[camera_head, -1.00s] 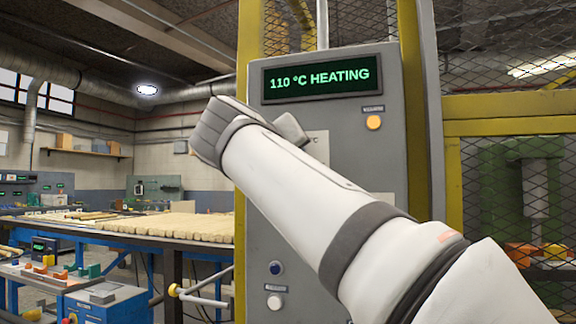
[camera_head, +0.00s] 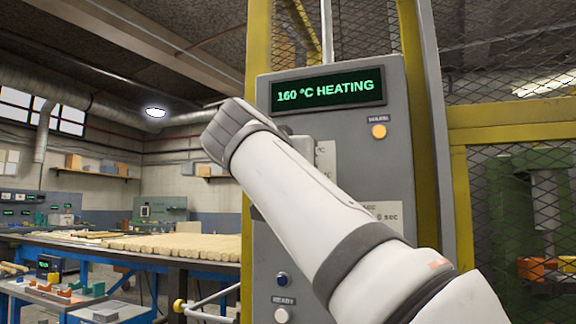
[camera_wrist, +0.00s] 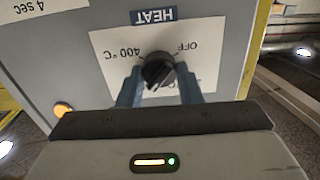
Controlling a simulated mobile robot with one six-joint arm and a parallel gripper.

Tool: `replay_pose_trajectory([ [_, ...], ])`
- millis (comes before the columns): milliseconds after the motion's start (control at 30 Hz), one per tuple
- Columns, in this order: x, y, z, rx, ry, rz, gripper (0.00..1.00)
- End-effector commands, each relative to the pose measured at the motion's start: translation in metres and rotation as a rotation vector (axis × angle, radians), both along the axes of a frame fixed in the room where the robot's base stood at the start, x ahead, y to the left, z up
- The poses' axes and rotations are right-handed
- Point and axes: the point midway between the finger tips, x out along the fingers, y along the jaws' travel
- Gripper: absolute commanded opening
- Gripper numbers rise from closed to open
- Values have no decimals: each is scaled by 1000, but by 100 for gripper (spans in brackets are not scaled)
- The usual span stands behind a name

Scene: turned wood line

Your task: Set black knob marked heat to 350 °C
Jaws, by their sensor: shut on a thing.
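The black heat knob (camera_wrist: 157,70) is in the middle of the wrist view, on a white scale plate (camera_wrist: 112,45) printed with "OFF" and "400 °C". A blue "HEAT" label (camera_wrist: 153,16) shows upside down beside it. My gripper (camera_wrist: 158,82) is shut on the knob, one blue finger on each side. The knob's pointer and part of the scale are hard to read. In the head view my arm hides the knob. The display (camera_head: 328,94) reads "160 °C HEATING" in green.
The grey control panel (camera_head: 368,160) carries an orange lamp (camera_head: 379,131), a blue button (camera_head: 282,280) and a white button (camera_head: 282,315). A yellow post (camera_head: 420,120) and mesh guard stand right. A table of wooden pieces (camera_head: 180,246) is left.

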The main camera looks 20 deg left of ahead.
Motion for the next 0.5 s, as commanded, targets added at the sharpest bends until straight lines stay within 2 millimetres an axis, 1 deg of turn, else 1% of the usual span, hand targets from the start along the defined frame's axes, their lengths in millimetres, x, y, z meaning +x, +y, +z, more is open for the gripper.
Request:
replay_pose_trajectory([
  [33,1,1,-4,2,8,-2,9],
  [400,1,1,-4,3,9,-2,9],
  [433,1,1,-4,3,9,-2,34],
  [500,1,1,-4,3,7,-2,40],
])
